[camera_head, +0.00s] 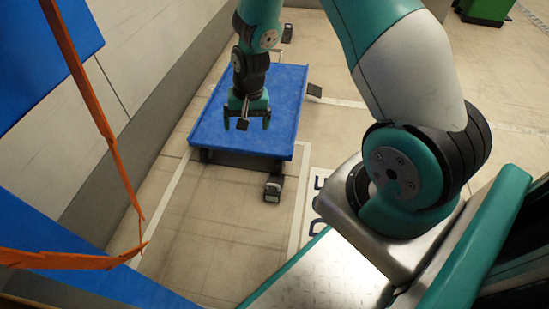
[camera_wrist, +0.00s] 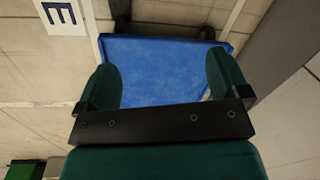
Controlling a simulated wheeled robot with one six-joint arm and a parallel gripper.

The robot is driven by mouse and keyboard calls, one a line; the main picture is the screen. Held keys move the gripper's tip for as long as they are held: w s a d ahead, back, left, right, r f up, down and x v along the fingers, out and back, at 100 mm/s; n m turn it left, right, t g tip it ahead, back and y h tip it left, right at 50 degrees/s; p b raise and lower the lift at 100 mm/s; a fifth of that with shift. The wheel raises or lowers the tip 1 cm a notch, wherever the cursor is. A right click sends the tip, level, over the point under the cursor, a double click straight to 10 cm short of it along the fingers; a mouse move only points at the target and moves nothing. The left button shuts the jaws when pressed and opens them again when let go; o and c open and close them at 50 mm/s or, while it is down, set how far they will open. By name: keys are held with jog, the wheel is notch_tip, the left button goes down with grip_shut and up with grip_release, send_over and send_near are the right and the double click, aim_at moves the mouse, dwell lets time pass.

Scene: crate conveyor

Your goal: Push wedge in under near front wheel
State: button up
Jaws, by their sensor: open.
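A blue flat cart (camera_head: 275,95) stands on the floor in the head view. Its deck also fills the middle of the wrist view (camera_wrist: 160,80). A dark near wheel (camera_head: 278,166) shows under the cart's near right corner, and another (camera_head: 205,155) under its near left corner. A small black and grey wedge (camera_head: 273,190) lies on the floor close in front of the near right wheel; I cannot tell whether they touch. My gripper (camera_head: 247,124) hangs over the deck's near part, apart from the wedge. Its fingers (camera_wrist: 162,75) are open with nothing between them.
A similar dark block (camera_head: 314,90) is at the cart's right side, and another (camera_head: 287,33) is beyond its far end. A wall (camera_head: 150,75) runs along the left. Orange strips (camera_head: 105,130) and blue panels (camera_head: 60,35) stand at the left.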

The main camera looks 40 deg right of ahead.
aim_at(275, 181)
jog(key=s+d+f+m+b, duration=0.1)
jog(key=d+f, duration=0.3)
jog(key=f, duration=0.4)
jog(key=s+d+f+m+h+b, duration=0.1)
jog(key=d+f+m, duration=0.1)
jog(key=f, duration=0.6)
jog(key=shift+s+d+f+m+g, duration=0.2)
jog(key=shift+s+d+m+g, duration=0.15)
jog(key=shift+d, duration=0.5)
notch_tip(275, 181, down, 17)
jog(key=b, duration=1)
jog(key=shift+f, duration=0.2)
jog(key=c, duration=1)
jog(key=o, duration=1)
notch_tip(275, 181, up, 18)
jog(key=p, duration=1)
jog(key=shift+f, duration=0.25)
